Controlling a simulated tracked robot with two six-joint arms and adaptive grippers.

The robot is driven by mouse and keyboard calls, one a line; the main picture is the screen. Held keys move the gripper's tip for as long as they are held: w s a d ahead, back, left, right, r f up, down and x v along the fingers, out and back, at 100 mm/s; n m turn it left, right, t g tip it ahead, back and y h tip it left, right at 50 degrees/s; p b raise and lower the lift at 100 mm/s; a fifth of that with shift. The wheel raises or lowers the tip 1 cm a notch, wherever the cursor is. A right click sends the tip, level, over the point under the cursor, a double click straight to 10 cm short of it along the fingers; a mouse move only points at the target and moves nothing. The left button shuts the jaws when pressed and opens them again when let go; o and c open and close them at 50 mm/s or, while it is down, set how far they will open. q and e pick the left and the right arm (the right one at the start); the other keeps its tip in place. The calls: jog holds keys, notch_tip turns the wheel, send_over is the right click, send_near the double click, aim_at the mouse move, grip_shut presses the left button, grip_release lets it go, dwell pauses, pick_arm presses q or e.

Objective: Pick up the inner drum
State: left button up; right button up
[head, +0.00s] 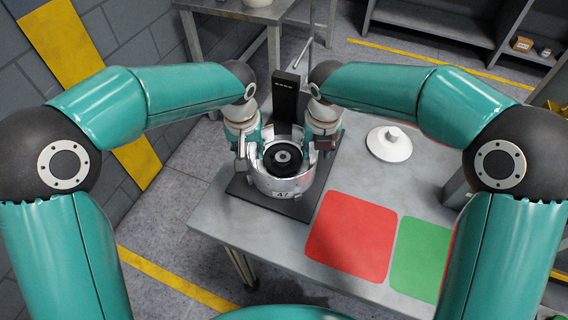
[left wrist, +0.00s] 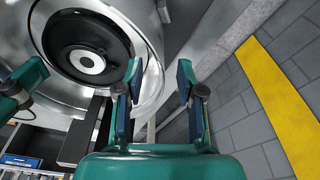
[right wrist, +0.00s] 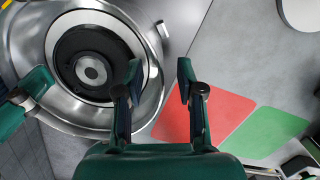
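The silver round drum (head: 277,187) stands upright on a dark base plate and bears the label 47. A black ring with a pale hub (head: 283,158) sits inside it; I cannot tell which of these parts is the inner drum. My left gripper (head: 250,160) is at the drum's left rim and my right gripper (head: 319,155) at its right rim. In the left wrist view, the left fingers (left wrist: 160,82) are apart with nothing between them but the rim edge below. In the right wrist view, the right fingers (right wrist: 160,82) are likewise apart. Contact with the rim is unclear.
A black upright post (head: 285,97) stands behind the drum. The dark base plate (head: 245,192) lies on the grey table (head: 225,222). A red square (head: 352,236) and a green square (head: 420,258) are bare. A white knobbed disc (head: 389,146) lies at the right.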

pick_arm(q)
grip_shut()
pick_arm(e)
grip_shut()
pick_arm(q)
jog(key=shift+w+r, duration=0.15)
jog(key=shift+r, duration=0.05)
pick_arm(e)
jog(key=shift+w+r, duration=0.15)
jog(key=shift+r, duration=0.05)
